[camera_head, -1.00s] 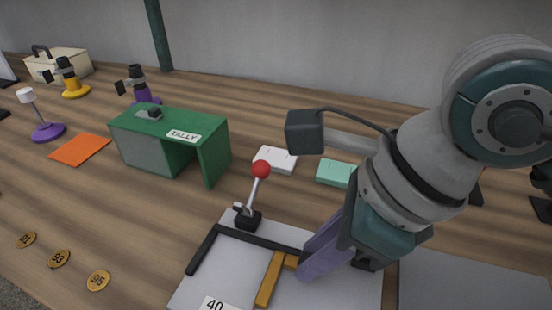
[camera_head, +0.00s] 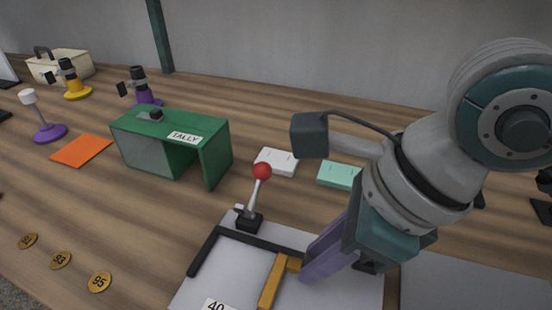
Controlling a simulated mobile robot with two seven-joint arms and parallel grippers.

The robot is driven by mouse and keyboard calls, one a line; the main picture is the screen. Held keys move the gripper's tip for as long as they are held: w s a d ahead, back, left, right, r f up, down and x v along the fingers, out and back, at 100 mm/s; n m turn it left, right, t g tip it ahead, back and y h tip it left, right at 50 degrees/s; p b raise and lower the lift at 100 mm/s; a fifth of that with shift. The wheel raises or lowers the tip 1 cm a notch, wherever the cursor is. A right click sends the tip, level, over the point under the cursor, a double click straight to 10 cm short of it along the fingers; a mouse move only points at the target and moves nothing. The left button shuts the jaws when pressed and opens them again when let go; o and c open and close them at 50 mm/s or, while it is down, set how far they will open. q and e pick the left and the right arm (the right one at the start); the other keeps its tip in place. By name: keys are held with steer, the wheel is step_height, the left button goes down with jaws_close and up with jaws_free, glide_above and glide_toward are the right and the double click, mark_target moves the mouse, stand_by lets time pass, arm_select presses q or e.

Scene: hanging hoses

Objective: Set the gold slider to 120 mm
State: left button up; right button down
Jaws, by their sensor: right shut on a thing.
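The gold slider (camera_head: 272,281) lies on the grey board (camera_head: 232,270) at the bottom middle of the head view. Its short upper arm reaches right to my right gripper (camera_head: 312,272). The purple fingers of my right gripper are shut on the gold slider at that end, and they hide part of it. A black L-shaped rail (camera_head: 262,239) borders the board's top and left. A label reading 40 (camera_head: 216,304) is cut by the bottom edge. No 120 mark is visible. My left gripper is not in view.
A red-knobbed lever (camera_head: 258,190) stands at the board's back edge. Behind it are a green TALLY stand (camera_head: 218,160), a white block (camera_head: 276,162) and a mint block (camera_head: 338,175). Gold numbered discs (camera_head: 100,282) lie at left. Another grey panel (camera_head: 460,285) lies at right.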

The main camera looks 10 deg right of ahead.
steer(key=s+d, duration=0.2)
steer(key=d, duration=0.1)
steer(key=shift+d, duration=0.1)
steer(key=c, duration=0.7)
jaws_free()
